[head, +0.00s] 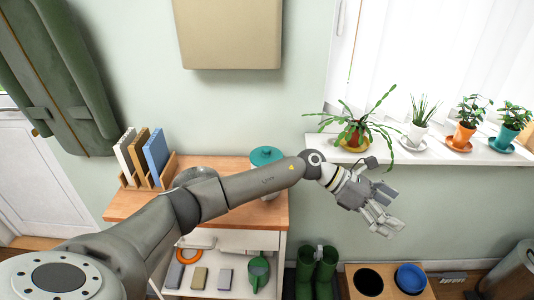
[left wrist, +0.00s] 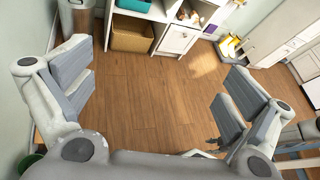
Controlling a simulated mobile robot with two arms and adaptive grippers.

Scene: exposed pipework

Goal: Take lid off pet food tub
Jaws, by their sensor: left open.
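A round tub with a teal lid (head: 266,155), which looks like the pet food tub, stands at the back right of the wooden cabinet top (head: 130,205). The lid is on it and has a small knob. My left forearm crosses in front and hides most of the tub's body. My left gripper (head: 388,211) is open and empty, out to the right of the cabinet and below the windowsill, apart from the tub. In the left wrist view its spread fingers (left wrist: 155,95) have only wooden floor between them. My right gripper is in neither view.
A grey round bowl (head: 196,174) and a rack of books (head: 145,160) share the cabinet top. Potted plants (head: 352,132) line the windowsill (head: 475,151). Green boots (head: 316,268) and a feeding stand with a blue bowl (head: 410,278) are below.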

